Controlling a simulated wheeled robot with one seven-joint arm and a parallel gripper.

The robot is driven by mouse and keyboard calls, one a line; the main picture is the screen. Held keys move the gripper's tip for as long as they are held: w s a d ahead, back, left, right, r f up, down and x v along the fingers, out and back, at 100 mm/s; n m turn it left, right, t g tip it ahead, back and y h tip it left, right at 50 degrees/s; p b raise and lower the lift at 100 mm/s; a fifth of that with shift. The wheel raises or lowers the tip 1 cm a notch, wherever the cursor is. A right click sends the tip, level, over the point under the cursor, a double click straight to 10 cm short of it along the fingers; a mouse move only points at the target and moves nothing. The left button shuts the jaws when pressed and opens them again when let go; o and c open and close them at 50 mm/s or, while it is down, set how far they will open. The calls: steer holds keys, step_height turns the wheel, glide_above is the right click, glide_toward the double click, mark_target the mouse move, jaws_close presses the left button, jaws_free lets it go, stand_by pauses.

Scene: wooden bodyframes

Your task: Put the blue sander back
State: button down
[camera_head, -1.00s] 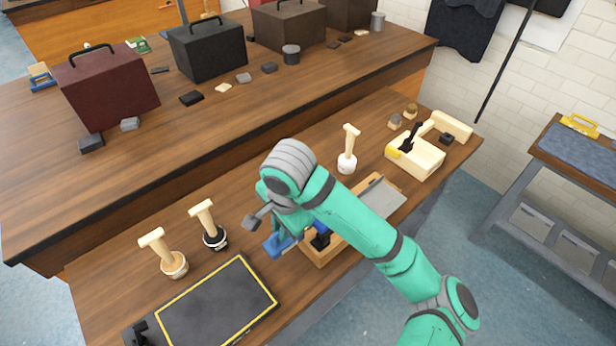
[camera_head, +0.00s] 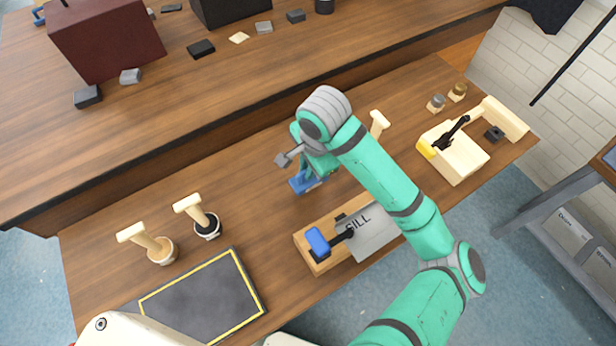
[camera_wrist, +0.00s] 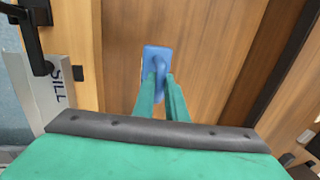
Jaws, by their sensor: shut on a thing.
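My gripper (camera_head: 316,166) is shut on the blue sander (camera_head: 304,183). In the wrist view the two green fingers (camera_wrist: 161,82) close around the handle of the sander (camera_wrist: 156,55), and its flat blue pad shows beyond them over the bench wood. In the head view the sander is just behind the wooden workpiece (camera_head: 307,258), apart from it. I cannot tell whether the pad touches the bench. My arm hides part of the bench behind it.
A cream wooden block (camera_head: 455,160) is at right.

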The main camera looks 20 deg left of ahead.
mark_target(309, 182)
steer(key=shift+s+d+f, duration=0.2)
steer(key=shift+s+f, duration=0.05)
steer(key=shift+f, duration=0.5)
step_height(309, 182, down, 3)
steer(key=shift+f, duration=0.1)
steer(key=shift+a+f, duration=0.1)
steer(key=shift+f, duration=0.3)
steer(key=shift+f, duration=0.15)
steer(key=c, duration=1.8)
jaws_free()
steer(key=shift+o, duration=0.2)
step_height(309, 182, up, 12)
steer(key=s+d, duration=0.1)
steer(key=d, duration=0.1)
steer(key=shift+s, duration=0.2)
steer(key=shift+w+a, duration=0.1)
